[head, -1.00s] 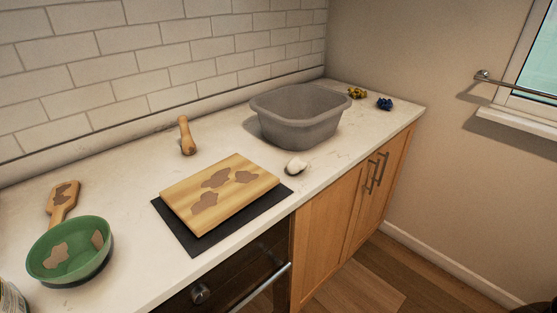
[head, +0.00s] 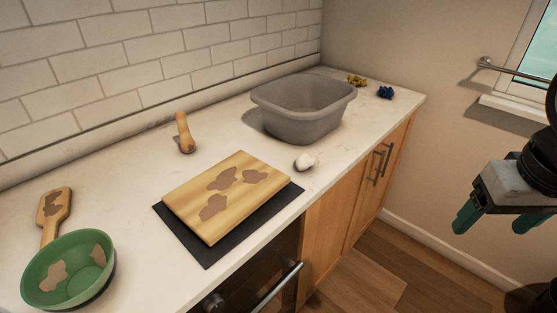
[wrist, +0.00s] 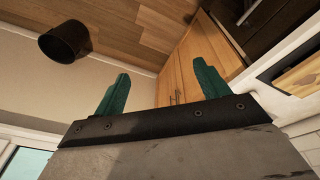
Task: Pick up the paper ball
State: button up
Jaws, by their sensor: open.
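A small white rounded lump, which looks like the paper ball (head: 306,161), lies on the worktop near its front edge. It sits between the grey basin and the wooden board, apart from both. My gripper (head: 494,222) is at the right of the head view, out over the floor and well away from the ball. Its two green fingers are apart with nothing between them, as the wrist view (wrist: 161,75) also shows. The ball does not show in the wrist view.
A grey basin (head: 300,125) stands behind the ball. A wooden board (head: 205,187) lies on a dark mat (head: 206,257) to its left. A green bowl (head: 70,292), wooden tools, and yellow and blue lumps (head: 386,92) are farther off. A dark bin (wrist: 62,43) shows in the wrist view.

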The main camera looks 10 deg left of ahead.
jog(key=w+a+f+n+t, duration=0.1)
jog(key=w+n+t, duration=0.1)
jog(key=w, duration=0.7)
jog(key=w+a+f+n+t+y, duration=0.1)
jog(key=w+t, duration=0.2)
jog(key=w, duration=0.5)
jog(key=w+a+f+n+t, duration=0.2)
jog(key=w, duration=0.7)
jog(key=n+g+y, duration=0.2)
jog(key=n+y, duration=0.5)
jog(key=y, duration=0.5)
send_near(300, 159)
jog(key=x, duration=0.4)
jog(key=w+x, duration=0.1)
jog(key=x, duration=0.1)
jog(key=shift+d+f, duration=0.15)
jog(key=shift+d, duration=0.25)
jog(key=x, duration=0.5)
jog(key=shift+w+a+f, duration=0.1)
jog(key=shift+w+f, duration=0.2)
jog(key=shift+f, duration=0.2)
jog(key=c, duration=1)
